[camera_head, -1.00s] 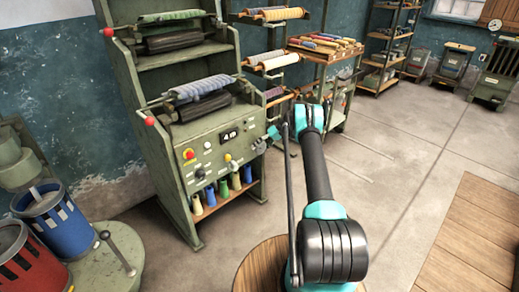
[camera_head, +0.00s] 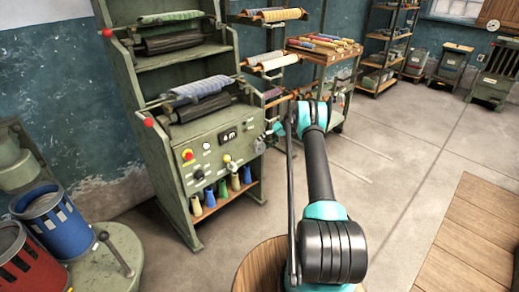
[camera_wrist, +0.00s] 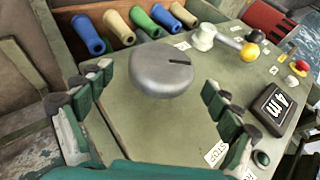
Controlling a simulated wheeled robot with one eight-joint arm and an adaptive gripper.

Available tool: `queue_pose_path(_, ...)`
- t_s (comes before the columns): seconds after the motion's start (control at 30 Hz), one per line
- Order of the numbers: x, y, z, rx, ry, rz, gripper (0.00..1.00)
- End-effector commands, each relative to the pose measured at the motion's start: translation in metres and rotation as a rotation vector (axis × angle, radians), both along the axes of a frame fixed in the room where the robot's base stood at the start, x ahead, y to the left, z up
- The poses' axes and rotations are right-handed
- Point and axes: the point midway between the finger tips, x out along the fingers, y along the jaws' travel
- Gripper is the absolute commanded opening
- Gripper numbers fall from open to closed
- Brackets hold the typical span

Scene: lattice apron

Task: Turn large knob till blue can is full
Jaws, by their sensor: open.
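In the wrist view a large grey round knob (camera_wrist: 163,75) with a dark slot on its top sits on the green machine panel. My open gripper (camera_wrist: 158,80) has one finger to each side of the knob, with gaps visible between fingers and knob. In the head view the gripper (camera_head: 274,129) is at the right end of the machine front, next to the grey knob (camera_head: 259,146). The blue can (camera_head: 62,231), with pale slots in its side, stands at the left on a round green platform. The can's fill level is hard to tell.
A red can (camera_head: 35,270) stands beside the blue one on the platform (camera_head: 118,240), near an upright lever. The panel holds a dark display (camera_wrist: 277,105), a small yellow-tipped lever (camera_wrist: 248,50) and a red button.

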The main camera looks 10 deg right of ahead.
Motion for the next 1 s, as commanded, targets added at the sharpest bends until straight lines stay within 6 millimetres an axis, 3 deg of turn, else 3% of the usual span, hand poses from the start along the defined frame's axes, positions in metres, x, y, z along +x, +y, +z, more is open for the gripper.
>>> queue_pose_path(0.2,0.003,-0.034,0.031,-0.001,0.001,-0.002,0.91)
queue_pose_path(0.43,0.004,-0.055,0.051,0.0,0.001,-0.001,0.91)
queue_pose_path(0.87,0.004,-0.059,0.056,0.0,-0.001,-0.001,0.91)
queue_pose_path(1.0,0.009,-0.05,0.049,0.002,-0.048,-0.007,0.91)
